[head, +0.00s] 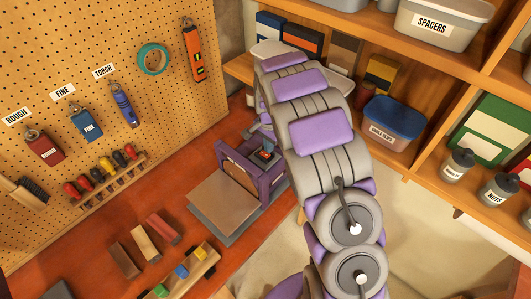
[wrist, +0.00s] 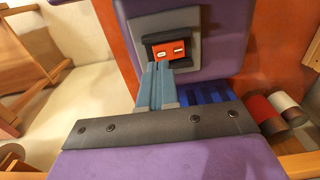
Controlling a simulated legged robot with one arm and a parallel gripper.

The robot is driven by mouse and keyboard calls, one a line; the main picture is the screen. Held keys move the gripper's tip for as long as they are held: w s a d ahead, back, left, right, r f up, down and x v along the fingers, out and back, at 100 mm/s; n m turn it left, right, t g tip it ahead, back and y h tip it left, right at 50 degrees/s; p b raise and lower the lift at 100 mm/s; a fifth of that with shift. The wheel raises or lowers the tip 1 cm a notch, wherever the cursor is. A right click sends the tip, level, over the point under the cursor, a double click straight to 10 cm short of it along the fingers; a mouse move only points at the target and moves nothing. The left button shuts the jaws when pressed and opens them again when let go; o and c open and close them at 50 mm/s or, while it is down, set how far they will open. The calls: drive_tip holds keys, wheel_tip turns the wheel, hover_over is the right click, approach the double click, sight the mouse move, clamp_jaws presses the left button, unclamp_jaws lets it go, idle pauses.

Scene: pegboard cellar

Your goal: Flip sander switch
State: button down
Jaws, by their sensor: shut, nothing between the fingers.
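The purple sander (head: 247,172) stands on the red bench, with a brown flat plate in front of it. It fills the top middle of the wrist view (wrist: 218,18). Its red rocker switch (wrist: 171,50), with pale marks on its two sides, sits in a dark recess in a grey panel (wrist: 195,68). My gripper (wrist: 157,67) is shut and empty. Its blue-grey fingertips are just below the left part of the switch, very close to it; I cannot tell whether they touch.
Several wooden and red blocks (head: 163,229) and a block rack (head: 183,272) lie at the bench front. A pegboard (head: 90,60) with hanging tools stands behind. Shelves with a blue-lidded bin (head: 393,122) and jars (head: 457,165) are at the right, close to my arm.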

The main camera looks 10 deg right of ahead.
drive_tip(key=shift+a, duration=0.9)
drive_tip(key=shift+d+f, duration=0.3)
drive_tip(key=shift+d, duration=0.45)
drive_tip(key=shift+a+f, duration=0.35)
drive_tip(key=shift+a, duration=0.3)
drive_tip(key=shift+d+f, duration=0.25)
drive_tip(key=shift+d, duration=0.25)
drive_tip(key=shift+f, duration=0.1)
drive_tip(key=shift+a, duration=0.1)
